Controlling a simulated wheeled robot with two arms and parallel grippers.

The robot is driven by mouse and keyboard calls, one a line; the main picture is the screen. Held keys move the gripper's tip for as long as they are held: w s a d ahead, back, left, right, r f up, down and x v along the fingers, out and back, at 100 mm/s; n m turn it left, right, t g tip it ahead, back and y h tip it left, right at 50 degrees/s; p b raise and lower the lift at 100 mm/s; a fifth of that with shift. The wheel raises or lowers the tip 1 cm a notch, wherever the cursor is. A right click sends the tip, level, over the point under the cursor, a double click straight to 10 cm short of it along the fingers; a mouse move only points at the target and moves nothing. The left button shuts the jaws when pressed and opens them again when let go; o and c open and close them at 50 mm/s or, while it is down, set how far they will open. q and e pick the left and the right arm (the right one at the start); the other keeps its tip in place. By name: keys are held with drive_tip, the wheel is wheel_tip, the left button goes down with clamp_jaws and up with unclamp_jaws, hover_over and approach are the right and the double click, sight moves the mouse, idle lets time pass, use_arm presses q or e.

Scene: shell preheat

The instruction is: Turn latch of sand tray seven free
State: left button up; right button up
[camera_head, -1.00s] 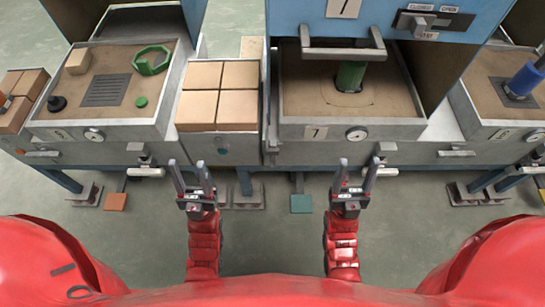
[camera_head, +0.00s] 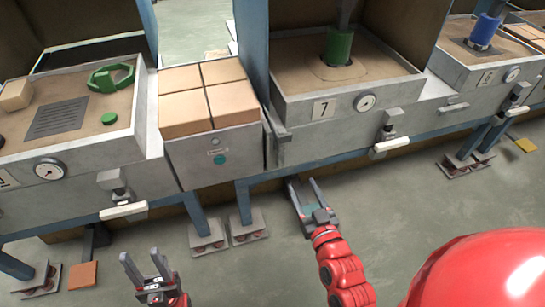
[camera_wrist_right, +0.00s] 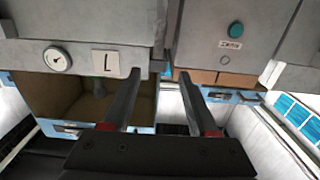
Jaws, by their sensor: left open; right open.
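Sand tray seven (camera_head: 345,98) is a grey tray of sand with a "7" plate and a round gauge on its front. A green cylinder (camera_head: 339,46) stands in its sand. A latch-like fitting (camera_head: 389,127) with a pale handle (camera_head: 391,144) sits below the tray's front, right of the gauge. My right gripper (camera_head: 303,190) is open and empty, below and left of that fitting and apart from it. The right wrist view shows the tray's plate and gauge upside down, beyond the open fingers (camera_wrist_right: 163,85). My left gripper (camera_head: 141,262) is open and empty at lower left.
A box of tan blocks (camera_head: 212,152) stands left of tray seven. Another sand tray (camera_head: 95,141) with a green ring is further left, with a similar fitting (camera_head: 118,190). A tray with a blue cylinder (camera_head: 484,32) is at right.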

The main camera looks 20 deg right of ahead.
sight(280, 147)
drive_tip(key=w+b, duration=0.2)
drive_tip(key=w, duration=1.5)
drive_tip(key=shift+w+a+b, duration=0.15)
drive_tip(key=shift+a+b, duration=0.05)
drive_tip(key=shift+b, duration=0.15)
drive_tip(key=shift+r, duration=0.1)
clamp_jaws()
idle(0.5)
